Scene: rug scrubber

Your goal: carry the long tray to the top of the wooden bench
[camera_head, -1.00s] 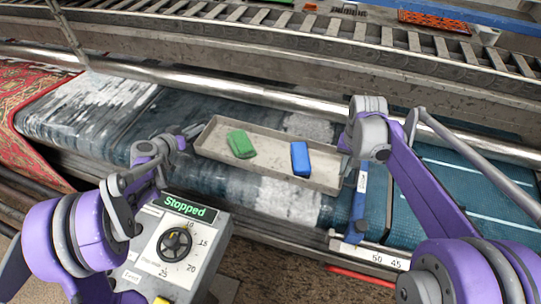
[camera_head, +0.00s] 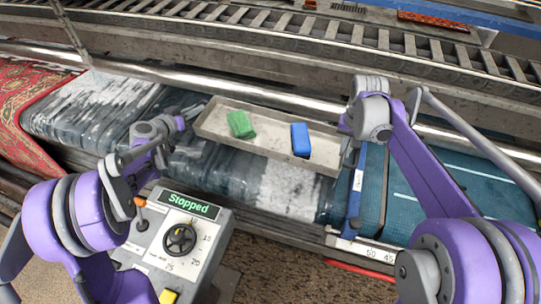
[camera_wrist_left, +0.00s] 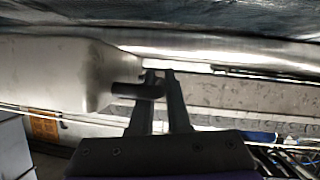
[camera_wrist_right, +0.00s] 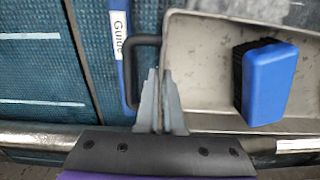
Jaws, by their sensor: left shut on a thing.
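The long tray (camera_head: 262,150) is a shallow beige-grey tray over the dark wet belt, with a green block (camera_head: 240,125) and a blue block (camera_head: 300,140) in it. My left gripper (camera_head: 181,125) is at its left end. In the left wrist view its fingers (camera_wrist_left: 160,78) are shut on a dark handle (camera_wrist_left: 135,91) at the tray's end. My right gripper (camera_head: 345,125) is at the right end. In the right wrist view its fingers (camera_wrist_right: 160,75) are close together at the other dark handle (camera_wrist_right: 130,75). The wooden bench is not seen in these views.
A grey control box (camera_head: 180,240) reading "Stopped" stands in front of the belt (camera_head: 245,172). A blue guide (camera_head: 355,190) stands by the tray's right end. A steel roller bar (camera_head: 200,82) and rail run behind. A red rug (camera_head: 30,100) lies at left.

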